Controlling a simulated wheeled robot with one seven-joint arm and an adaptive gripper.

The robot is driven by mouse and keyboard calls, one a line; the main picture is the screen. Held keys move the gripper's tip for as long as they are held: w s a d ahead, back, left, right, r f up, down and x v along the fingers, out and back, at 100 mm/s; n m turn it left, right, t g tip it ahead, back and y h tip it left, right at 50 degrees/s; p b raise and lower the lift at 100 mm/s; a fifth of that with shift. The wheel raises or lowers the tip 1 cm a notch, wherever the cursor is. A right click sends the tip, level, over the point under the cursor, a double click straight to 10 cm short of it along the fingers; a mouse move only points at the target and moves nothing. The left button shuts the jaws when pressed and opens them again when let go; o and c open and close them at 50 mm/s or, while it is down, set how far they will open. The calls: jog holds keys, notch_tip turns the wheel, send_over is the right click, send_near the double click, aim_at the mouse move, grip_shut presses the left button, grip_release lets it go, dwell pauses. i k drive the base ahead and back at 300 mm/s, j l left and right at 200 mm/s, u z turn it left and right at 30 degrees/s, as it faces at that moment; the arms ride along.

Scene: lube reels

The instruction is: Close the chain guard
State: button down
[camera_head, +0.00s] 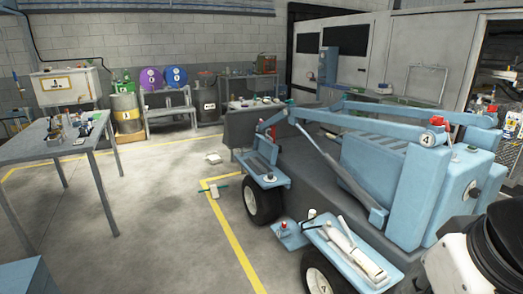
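I cannot pick out a chain guard for certain in the head view. The nearest large thing is a light blue wheeled machine (405,185) at the right. It has a long raised blue arm, a dark grey side panel and black tyres. A blue side step (345,250) on it carries a white, long object (352,247), too small to name. A white and black part of my own arm shows at the lower right corner and covers some of the machine's near end. My gripper is not in view.
A grey metal table (60,150) with small items stands at the left. Yellow floor lines and open concrete floor (150,220) lie between it and the machine. Purple reel (151,79) and blue reel (175,77) stand at the back wall. A small object (214,191) lies on the floor.

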aim_at(269, 149)
jog(key=i+j+u, duration=0.35)
jog(key=i, duration=0.55)
jog(key=i+u, duration=0.3)
jog(key=i, duration=0.6)
jog(key=i+j+z, duration=0.15)
jog(key=i+z, duration=0.25)
jog(key=i, duration=0.35)
jog(key=i+j+z, duration=0.45)
jog(key=i, duration=0.25)
jog(key=i+j+z, duration=0.4)
jog(key=i+j, duration=0.2)
jog(key=i, duration=0.05)
